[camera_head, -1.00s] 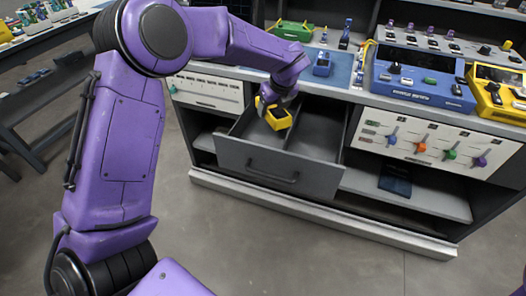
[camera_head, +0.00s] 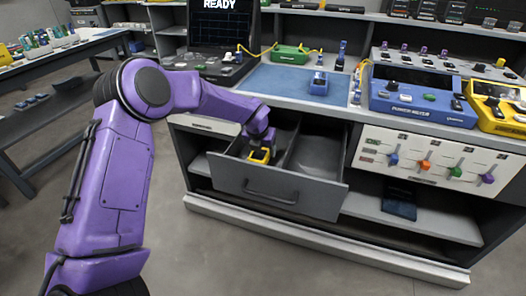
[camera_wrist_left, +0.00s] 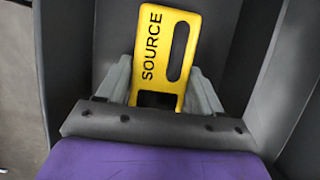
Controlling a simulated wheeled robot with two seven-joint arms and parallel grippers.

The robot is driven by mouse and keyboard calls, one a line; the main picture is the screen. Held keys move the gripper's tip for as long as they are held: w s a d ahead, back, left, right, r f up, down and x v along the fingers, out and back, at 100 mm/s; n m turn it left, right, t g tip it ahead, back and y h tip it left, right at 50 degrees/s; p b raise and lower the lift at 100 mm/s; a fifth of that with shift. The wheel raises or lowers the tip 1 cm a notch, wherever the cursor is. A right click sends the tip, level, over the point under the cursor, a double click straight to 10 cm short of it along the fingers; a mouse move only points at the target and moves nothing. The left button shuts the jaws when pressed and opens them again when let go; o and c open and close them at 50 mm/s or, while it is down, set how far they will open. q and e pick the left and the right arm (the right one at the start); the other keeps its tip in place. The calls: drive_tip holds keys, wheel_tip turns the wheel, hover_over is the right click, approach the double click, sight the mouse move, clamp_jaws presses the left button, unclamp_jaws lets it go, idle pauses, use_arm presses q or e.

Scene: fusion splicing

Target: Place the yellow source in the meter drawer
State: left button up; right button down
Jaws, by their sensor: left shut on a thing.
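The yellow source (camera_head: 259,156), a flat block marked "SOURCE" with a dark slot, is inside the left compartment of the open grey drawer (camera_head: 275,188). My left gripper (camera_head: 262,149) reaches down into the drawer and is shut on the source. In the left wrist view, the fingers of the gripper (camera_wrist_left: 161,80) sit on both sides of the source (camera_wrist_left: 152,40), with dark drawer walls (camera_wrist_left: 278,65) around it. I cannot tell whether the source touches the drawer floor. My right gripper is not in view.
The drawer's right compartment (camera_head: 318,155) looks empty. Above it are a blue mat (camera_head: 275,82) with a small blue device (camera_head: 318,84), a green box (camera_head: 290,54) and a screen reading "READY" (camera_head: 222,20). A blue power meter (camera_head: 420,98) and a yellow device (camera_head: 500,108) stand right.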

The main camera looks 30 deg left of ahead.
use_arm(q)
drive_tip(key=shift+f, duration=0.1)
drive_tip(key=o, duration=1.2)
drive_tip(key=shift+o, duration=0.2)
drive_tip(key=p+v, duration=0.1)
drive_tip(key=v, duration=1.1)
drive_tip(key=shift+s, duration=0.1)
